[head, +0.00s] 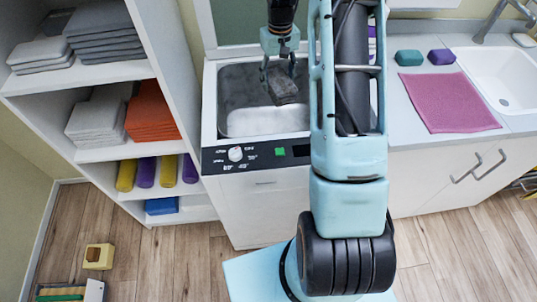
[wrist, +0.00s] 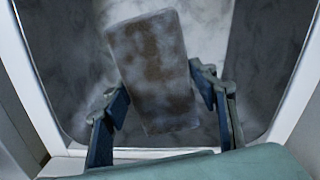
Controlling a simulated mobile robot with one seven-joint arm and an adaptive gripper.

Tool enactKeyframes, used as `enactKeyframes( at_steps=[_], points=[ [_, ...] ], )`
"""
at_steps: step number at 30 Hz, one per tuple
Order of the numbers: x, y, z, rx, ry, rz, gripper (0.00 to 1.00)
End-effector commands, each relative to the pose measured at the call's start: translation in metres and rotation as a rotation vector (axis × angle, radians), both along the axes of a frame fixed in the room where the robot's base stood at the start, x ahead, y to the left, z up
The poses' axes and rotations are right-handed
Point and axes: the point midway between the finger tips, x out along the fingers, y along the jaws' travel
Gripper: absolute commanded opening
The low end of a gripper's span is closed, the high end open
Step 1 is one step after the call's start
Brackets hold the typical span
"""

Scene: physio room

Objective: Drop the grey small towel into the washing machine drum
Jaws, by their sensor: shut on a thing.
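The grey small towel (head: 286,92) is a folded block with brown stains, and its broad face fills the middle of the wrist view (wrist: 153,72). My gripper (head: 279,74) is shut on the towel, one finger on each side of it. In the wrist view my gripper (wrist: 163,92) also has both fingers against the towel's sides. The towel hangs tilted over the open top of the washing machine drum (head: 235,88), inside its rim as seen from the head. The height between towel and drum floor is hard to tell.
A white cloth-like patch (head: 267,121) lies in the front of the drum. The machine's control panel (head: 257,153) faces front. Shelves with folded towels (head: 97,117) stand left. To the right, a pink cloth (head: 448,102) lies on the counter beside a sink (head: 497,82).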

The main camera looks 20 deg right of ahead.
Motion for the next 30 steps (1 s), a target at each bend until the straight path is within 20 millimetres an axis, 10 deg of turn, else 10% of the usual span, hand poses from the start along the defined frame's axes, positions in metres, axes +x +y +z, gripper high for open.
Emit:
enactKeyframes(
  at_steps=[3, 4, 9, 20, 30],
  points=[
    [0.000, 0.000, 0.001, 0.000, -0.001, 0.000, 0.26],
    [0.000, 0.000, 0.001, 0.000, -0.001, 0.000, 0.56],
    [0.000, 0.000, 0.001, 0.000, -0.001, 0.000, 0.74],
    [0.001, 0.000, 0.006, -0.001, -0.002, 0.000, 0.74],
    [0.002, -0.001, 0.071, -0.002, -0.006, 0.000, 0.74]
  ],
)
